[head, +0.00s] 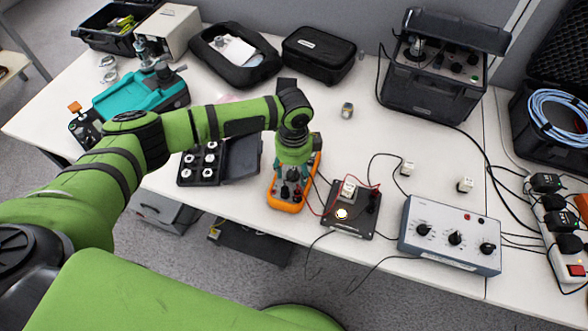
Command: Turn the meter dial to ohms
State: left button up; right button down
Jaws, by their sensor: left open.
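The meter (275,196) is an orange handheld unit lying on the white table near its front edge. My green left arm reaches in from the left and bends down over it. My left gripper (291,186) points down at the meter and is open. The gripper and wrist cover most of the meter's face, so the dial and its setting are hidden. I cannot tell whether the fingers touch the dial. The meter's lower end shows, with dark leads at it. My right gripper is not in view.
A small black board (350,222) with red and black wires lies right of the meter, then a grey knob box (450,236). A teal device (140,95) and black cases stand behind.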

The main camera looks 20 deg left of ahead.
aim_at(294, 172)
pick_arm(q)
notch_tip(294, 172, up, 11)
jog(key=shift+r, duration=0.2)
jog(key=shift+d, duration=0.1)
